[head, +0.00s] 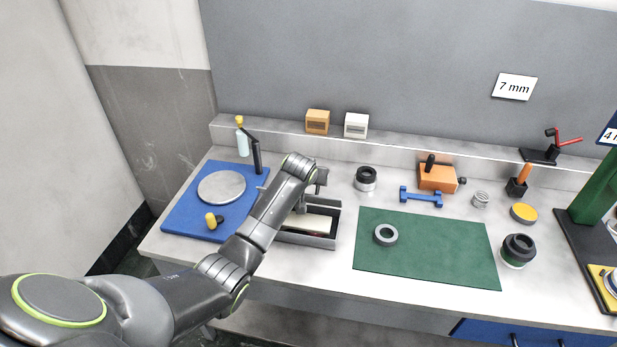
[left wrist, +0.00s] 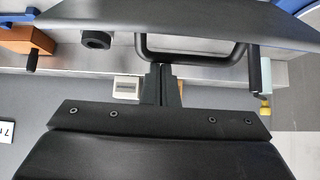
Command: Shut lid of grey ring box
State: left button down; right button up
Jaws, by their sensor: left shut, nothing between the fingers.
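The grey ring box (head: 312,240) stands on the bench left of the green mat, with its top open and a pale inside showing. My left arm covers its left part. I cannot make out the whole lid in the head view. My left gripper (head: 302,208) is over the back part of the box, pointing down, shut and empty. In the left wrist view, its closed fingers (left wrist: 163,70) are close to a black loop handle (left wrist: 195,59) beside a dark panel (left wrist: 165,18); I cannot tell whether they touch. My right gripper is not in view.
A blue board (head: 178,218) with a round grey plate (head: 221,187) lies left of the box. The green mat (head: 430,263) with a grey ring (head: 385,234) lies to the right. A black-and-white cylinder (head: 365,179) stands behind the mat. The bench front by the mat is clear.

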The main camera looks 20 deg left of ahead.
aim_at(309, 199)
pick_arm(q)
jog(key=s+f+t+b, duration=0.1)
jog(key=s+d+f+t+b, duration=0.1)
jog(key=s+t+b, duration=0.1)
jog(key=shift+s+f+y, duration=0.3)
jog(key=shift+f+y, duration=0.1)
jog(key=s+f+t+b, duration=0.1)
jog(key=b, duration=0.2)
jog(key=s+f+t+b, duration=0.1)
jog(key=t+b, duration=0.1)
jog(key=b, duration=0.1)
jog(key=s+d+f+t+y+b, duration=0.1)
jog(key=s+b, duration=0.1)
jog(key=shift+t+b, duration=0.4)
jog(key=s+f+b, duration=0.1)
jog(key=b, duration=0.1)
jog(key=shift+s+d+f+b, duration=0.1)
jog(key=shift+s+f+b, duration=0.2)
jog(key=shift+f, duration=0.1)
jog(key=shift+f, duration=0.2)
